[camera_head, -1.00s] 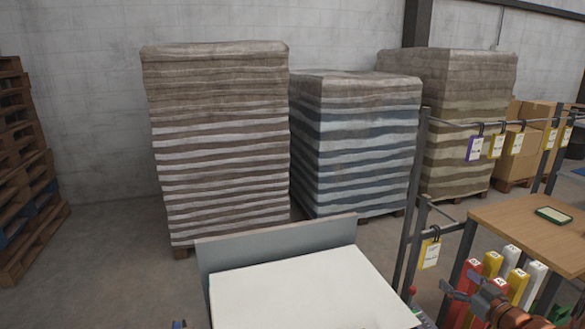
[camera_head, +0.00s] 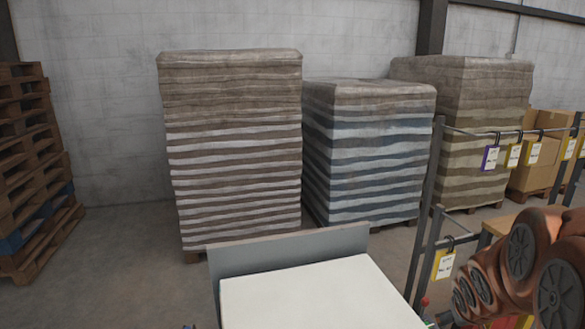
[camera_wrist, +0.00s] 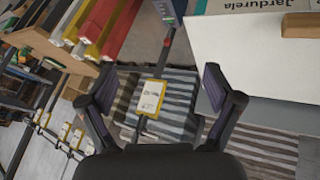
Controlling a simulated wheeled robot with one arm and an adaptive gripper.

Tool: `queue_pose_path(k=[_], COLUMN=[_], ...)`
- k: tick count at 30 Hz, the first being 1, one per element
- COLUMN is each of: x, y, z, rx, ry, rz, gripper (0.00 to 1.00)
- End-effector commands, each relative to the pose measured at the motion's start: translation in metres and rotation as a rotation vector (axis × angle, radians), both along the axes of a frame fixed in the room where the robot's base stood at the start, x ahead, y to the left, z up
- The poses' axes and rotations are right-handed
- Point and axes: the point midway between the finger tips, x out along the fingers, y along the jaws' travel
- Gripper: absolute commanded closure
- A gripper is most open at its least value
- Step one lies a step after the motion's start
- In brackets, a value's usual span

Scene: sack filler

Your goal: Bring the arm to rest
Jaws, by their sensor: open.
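My gripper (camera_wrist: 160,92) shows in the wrist view with its two dark fingers spread apart and nothing between them. Beyond the gap hangs a yellow-framed tag (camera_wrist: 151,97), apart from the fingers. In the head view my orange-brown arm fills the lower right corner, in front of the wooden table. My gripper cannot be made out in the head view.
A white panel (camera_head: 315,295) with a grey upright board (camera_head: 290,249) stands at the front centre. A metal rack with hanging tags (camera_head: 444,264) is close to my arm. Wrapped sack stacks (camera_head: 235,150) stand behind, wooden pallets (camera_head: 30,170) at left. Floor between them is clear.

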Motion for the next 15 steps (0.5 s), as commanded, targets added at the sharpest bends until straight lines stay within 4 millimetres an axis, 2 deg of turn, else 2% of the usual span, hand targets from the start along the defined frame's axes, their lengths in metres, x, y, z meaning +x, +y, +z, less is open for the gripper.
queue_pose_path(k=[1,8,15], x=[-0.014,-0.100,-0.201], y=[0.017,0.090,0.170], z=[0.005,0.006,0.009], rx=[0.015,0.125,0.260], ry=[0.034,0.248,0.490], rz=[-0.008,-0.047,-0.019], gripper=[0.10,0.10,0.10])
